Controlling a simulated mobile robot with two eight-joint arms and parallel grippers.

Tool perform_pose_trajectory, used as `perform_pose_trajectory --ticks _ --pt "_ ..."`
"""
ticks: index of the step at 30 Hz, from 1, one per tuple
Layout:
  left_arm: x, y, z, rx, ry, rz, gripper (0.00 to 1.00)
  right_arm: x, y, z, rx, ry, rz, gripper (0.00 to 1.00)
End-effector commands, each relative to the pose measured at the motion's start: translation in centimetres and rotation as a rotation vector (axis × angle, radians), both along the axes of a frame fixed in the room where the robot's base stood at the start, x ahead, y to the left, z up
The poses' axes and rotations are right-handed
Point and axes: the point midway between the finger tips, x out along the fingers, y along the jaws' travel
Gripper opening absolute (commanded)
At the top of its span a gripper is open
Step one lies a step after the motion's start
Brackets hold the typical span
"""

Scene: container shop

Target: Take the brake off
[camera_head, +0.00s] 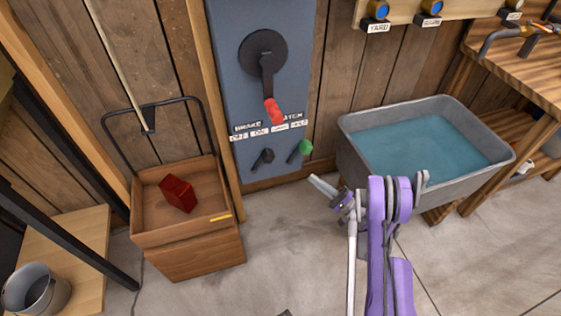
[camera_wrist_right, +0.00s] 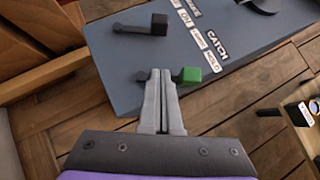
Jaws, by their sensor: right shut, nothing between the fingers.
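The blue-grey panel (camera_head: 224,40) stands against the wooden wall. Its BRAKE label (camera_head: 247,127) is above a short black lever (camera_head: 267,155), whose block end points up and right; the lever also shows in the right wrist view (camera_wrist_right: 159,24). Beside it is a green-ended lever (camera_head: 306,147), near the CATCH label in the wrist view (camera_wrist_right: 216,45). My right gripper (camera_head: 318,183) is shut and empty, just below and right of the green end. In the wrist view its tips (camera_wrist_right: 160,74) are beside the green block (camera_wrist_right: 190,75); contact is unclear. My left gripper is out of view.
A large black crank (camera_head: 264,50) with a red handle (camera_head: 274,110) is higher on the panel. A wooden cart (camera_head: 190,258) holding a red block (camera_head: 178,193) stands left. A grey water trough (camera_head: 365,173) stands right. Open floor lies in front.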

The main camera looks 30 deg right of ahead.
Motion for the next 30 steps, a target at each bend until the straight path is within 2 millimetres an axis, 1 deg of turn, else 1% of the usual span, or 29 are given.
perform_pose_trajectory --ticks 8,13,17,27,30 --pt "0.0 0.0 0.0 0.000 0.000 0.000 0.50 0.0 0.0 0.1 0.000 0.000 0.001 0.00" --pt "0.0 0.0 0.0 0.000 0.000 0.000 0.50 0.8 0.5 0.4 0.000 0.000 0.003 0.00" --pt "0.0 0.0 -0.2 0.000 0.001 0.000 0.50 2.5 1.5 1.1 0.001 0.001 0.004 0.00" --pt "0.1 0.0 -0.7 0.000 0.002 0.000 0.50 8.5 4.6 3.6 0.001 0.001 0.004 0.00" --pt "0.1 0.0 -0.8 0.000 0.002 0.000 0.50 8.7 6.0 4.5 -0.001 0.000 0.004 0.00"
